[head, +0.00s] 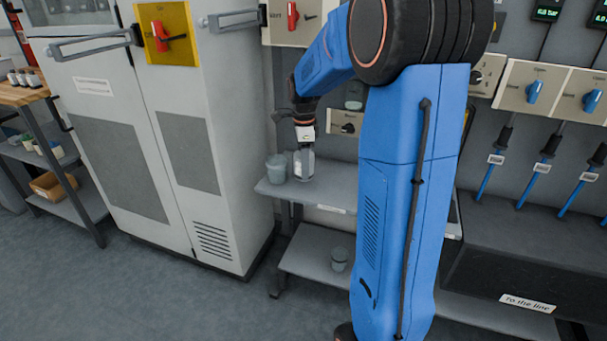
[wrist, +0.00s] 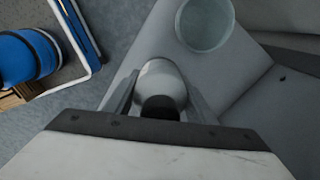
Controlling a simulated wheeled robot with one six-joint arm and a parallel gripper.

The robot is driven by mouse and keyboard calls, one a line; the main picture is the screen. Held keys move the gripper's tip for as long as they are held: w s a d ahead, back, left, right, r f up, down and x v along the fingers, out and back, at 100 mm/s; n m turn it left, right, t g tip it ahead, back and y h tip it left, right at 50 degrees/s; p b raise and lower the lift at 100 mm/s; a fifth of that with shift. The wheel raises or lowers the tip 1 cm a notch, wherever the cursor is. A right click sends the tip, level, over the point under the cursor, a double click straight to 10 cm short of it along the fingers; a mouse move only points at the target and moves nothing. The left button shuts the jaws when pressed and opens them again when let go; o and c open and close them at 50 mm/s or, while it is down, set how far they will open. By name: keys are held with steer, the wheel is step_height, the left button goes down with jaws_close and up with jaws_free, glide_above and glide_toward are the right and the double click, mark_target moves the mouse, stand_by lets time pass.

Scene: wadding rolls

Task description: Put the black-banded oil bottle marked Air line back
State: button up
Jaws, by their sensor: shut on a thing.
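A pale, whitish bottle (head: 304,166) is at the small grey shelf unit in the head view. It also shows in the wrist view (wrist: 161,78), with a black part at its near end. No marking on it can be read. My gripper (wrist: 160,100) is shut on the bottle, one finger on each side. In the head view my gripper (head: 304,150) points down over the shelf top. The bottle looks upright; I cannot tell whether its base touches the shelf top.
A grey-green cup (head: 276,168) stands on the shelf top (head: 325,190) just left of the bottle. Another small cup (head: 340,258) stands on the lower shelf. A tall grey cabinet (head: 215,130) is close on the left. The floor in front is clear.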

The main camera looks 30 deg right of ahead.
steer(key=shift+f, duration=1.75)
steer(key=shift+f, duration=0.1)
steer(key=o, duration=1.2)
